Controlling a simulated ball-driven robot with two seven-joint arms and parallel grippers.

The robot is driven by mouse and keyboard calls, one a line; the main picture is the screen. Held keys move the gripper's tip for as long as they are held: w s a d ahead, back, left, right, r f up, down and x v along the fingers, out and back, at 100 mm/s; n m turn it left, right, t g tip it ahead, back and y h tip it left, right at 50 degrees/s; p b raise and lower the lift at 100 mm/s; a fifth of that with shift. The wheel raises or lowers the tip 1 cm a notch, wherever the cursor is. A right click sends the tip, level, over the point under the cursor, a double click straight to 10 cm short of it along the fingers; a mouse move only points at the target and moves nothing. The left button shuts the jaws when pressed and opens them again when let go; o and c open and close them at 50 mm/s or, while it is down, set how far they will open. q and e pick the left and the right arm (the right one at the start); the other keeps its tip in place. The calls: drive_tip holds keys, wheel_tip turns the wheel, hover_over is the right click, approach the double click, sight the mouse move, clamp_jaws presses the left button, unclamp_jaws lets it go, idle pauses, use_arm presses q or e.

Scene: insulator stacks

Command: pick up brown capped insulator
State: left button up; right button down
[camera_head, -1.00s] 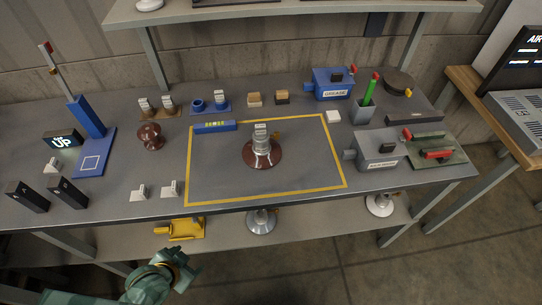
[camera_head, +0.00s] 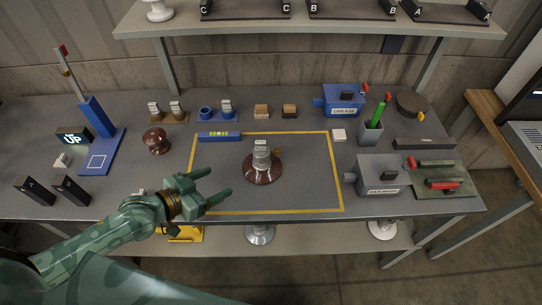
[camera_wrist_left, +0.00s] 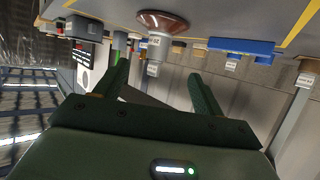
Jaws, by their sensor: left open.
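A brown disc insulator with a grey metal cap (camera_head: 262,166) stands upright inside the yellow outline on the bench. It also shows upside down in the left wrist view (camera_wrist_left: 163,24), beyond the fingers. A smaller dark brown insulator piece (camera_head: 156,141) stands left of the outline. My left gripper (camera_head: 218,182) is open and empty, over the left front part of the outlined area. Its fingers point right towards the capped insulator and are apart from it. In the left wrist view the two fingers (camera_wrist_left: 158,70) are spread wide. My right gripper is not in view.
A blue bar (camera_head: 219,136) lies at the outline's back left. Blue (camera_head: 342,99) and grey (camera_head: 382,175) machines stand right of it. Black blocks (camera_head: 70,189) are at the front left. A shelf (camera_head: 300,27) hangs above the back. Bare bench surrounds the capped insulator.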

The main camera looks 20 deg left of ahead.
use_arm(q)
drive_tip(key=b, duration=0.2)
approach(255, 162)
drive_tip(key=x, duration=0.4)
drive_tip(key=shift+w+d+f, duration=0.15)
drive_tip(key=shift+w+f, duration=0.05)
drive_tip(key=shift+f, duration=0.3)
drive_tip(key=shift+w+d+f+b, duration=0.15)
drive_tip(key=shift+w+d+b, duration=0.15)
drive_tip(key=shift+w, duration=0.1)
drive_tip(key=b+x, duration=0.1)
drive_tip(key=x, duration=0.3)
drive_tip(key=shift+w+d, duration=0.15)
drive_tip(key=shift+w, duration=0.1)
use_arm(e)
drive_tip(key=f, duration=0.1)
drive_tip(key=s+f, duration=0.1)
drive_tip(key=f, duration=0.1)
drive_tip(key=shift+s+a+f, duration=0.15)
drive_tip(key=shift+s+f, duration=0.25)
use_arm(q)
drive_tip(key=shift+c, duration=0.9)
clamp_jaws()
drive_tip(key=shift+r, duration=0.2)
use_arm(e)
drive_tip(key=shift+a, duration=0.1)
